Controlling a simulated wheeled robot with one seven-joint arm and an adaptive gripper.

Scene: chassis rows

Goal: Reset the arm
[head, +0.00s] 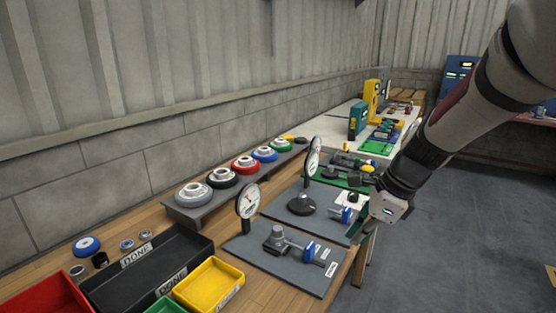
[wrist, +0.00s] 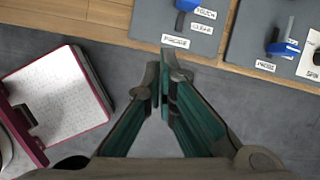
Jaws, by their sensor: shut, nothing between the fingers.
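My arm (head: 470,105) reaches in from the upper right in the head view, bent down toward the bench's right edge. The gripper fingers themselves do not show clearly there. In the wrist view my gripper (wrist: 167,75) is shut and empty, its fingertips together. The fingertips appear over the grey floor, close to the bench's front edge. No object is between the fingers.
A wooden bench (head: 255,290) carries grey boards with dial gauges, including the near board (head: 255,250). A rack (head: 215,196) of round parts, a black tray (head: 145,265), and red and yellow (head: 208,285) bins stand there. Open floor (head: 450,230) lies to the right.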

